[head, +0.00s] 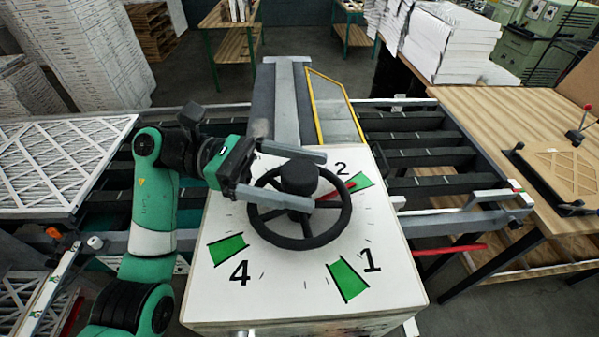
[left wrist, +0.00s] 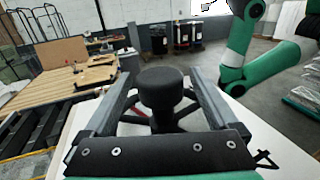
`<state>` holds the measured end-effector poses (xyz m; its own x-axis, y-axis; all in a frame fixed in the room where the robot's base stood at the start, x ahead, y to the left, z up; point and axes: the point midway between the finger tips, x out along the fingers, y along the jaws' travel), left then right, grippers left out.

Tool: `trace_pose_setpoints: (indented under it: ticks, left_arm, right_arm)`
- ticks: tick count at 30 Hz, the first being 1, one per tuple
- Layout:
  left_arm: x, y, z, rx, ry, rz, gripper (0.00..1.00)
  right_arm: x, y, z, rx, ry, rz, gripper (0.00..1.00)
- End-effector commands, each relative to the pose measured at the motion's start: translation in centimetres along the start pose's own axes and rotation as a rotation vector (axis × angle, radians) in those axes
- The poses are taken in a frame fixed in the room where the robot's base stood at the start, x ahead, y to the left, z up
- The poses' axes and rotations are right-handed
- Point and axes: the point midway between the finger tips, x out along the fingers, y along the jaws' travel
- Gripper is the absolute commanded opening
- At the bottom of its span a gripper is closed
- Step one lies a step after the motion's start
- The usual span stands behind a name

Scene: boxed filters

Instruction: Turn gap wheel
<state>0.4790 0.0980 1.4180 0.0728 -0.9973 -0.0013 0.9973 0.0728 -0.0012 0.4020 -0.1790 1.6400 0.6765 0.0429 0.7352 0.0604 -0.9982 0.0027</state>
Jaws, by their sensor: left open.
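The gap wheel (head: 266,224) is a black spoked handwheel with a raised round hub (head: 299,177). It sits on top of a white box (head: 215,297) marked 1, 2 and 4 with green patches. A red pointer (head: 338,190) under the wheel points towards the green patch by the 2 (head: 359,182). My left gripper (head: 319,181) is open, with one finger on each side of the hub. In the left wrist view the hub (left wrist: 160,92) stands between the two fingers; contact cannot be told. My right gripper is not in view.
A black roller conveyor (head: 430,160) runs behind the box on both sides. A pleated filter (head: 60,160) lies at the left. A wooden table (head: 500,130) stands at the right. A grey post with a yellow-framed panel (head: 337,110) rises behind the box.

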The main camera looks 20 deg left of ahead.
Motion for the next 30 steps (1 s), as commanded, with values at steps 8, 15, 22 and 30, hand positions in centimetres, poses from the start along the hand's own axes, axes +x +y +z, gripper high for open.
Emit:
trace_pose_setpoints:
  ticks: [8,15,22,30]
  left_arm:
    - [-2.0,0.1,-0.1,0.001,-0.001,0.003,0.93]
    - [-7.7,0.1,-0.1,-0.001,0.0,0.004,0.93]
    - [-11.2,0.0,0.0,-0.001,0.0,0.002,0.93]
    - [-11.6,0.0,0.0,0.0,0.0,0.0,0.93]
  right_arm:
    - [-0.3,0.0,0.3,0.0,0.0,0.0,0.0]
    - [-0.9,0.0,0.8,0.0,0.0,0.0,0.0]
    - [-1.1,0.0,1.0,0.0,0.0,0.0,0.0]
    - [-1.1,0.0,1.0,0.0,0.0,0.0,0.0]
